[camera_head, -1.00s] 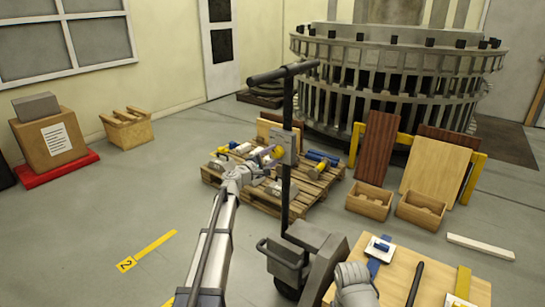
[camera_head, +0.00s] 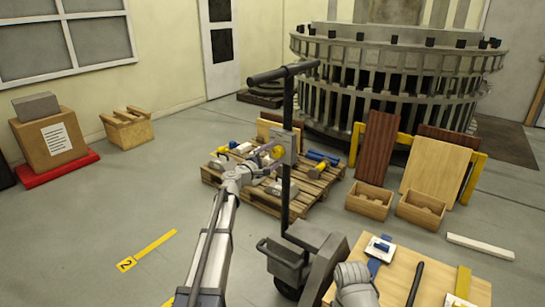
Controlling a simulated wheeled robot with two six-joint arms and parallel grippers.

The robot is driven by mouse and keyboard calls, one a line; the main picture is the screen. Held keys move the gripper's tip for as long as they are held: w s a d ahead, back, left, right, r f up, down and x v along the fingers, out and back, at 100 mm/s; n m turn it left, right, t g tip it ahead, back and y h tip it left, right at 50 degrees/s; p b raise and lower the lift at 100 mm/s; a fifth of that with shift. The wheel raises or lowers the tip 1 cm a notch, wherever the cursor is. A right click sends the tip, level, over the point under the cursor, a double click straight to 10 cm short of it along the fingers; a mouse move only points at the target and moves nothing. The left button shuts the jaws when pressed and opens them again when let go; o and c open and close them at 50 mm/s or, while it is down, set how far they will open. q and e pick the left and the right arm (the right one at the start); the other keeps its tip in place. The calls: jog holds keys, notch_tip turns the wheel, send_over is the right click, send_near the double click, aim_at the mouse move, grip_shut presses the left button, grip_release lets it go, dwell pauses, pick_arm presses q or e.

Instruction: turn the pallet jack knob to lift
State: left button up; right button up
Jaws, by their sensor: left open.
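The pallet jack (camera_head: 287,215) stands in the middle, with a tall dark post and a T-handle (camera_head: 284,72) on top.
Behind the post, a wooden pallet (camera_head: 250,199) holds several tools and parts. Wooden boxes (camera_head: 369,201) and leaning boards (camera_head: 437,170) stand to the right. A wooden table (camera_head: 400,285) is at bottom right. The left floor is mostly clear.

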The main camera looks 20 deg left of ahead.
pick_arm(q)
jog(key=shift+s, duration=0.1)
jog(key=v, duration=0.7)
jog(key=shift+s+a, duration=0.15)
jog(key=shift+s, duration=0.1)
jog(key=x, duration=0.8)
jog(key=shift+w, duration=0.1)
jog(key=shift+s, duration=0.2)
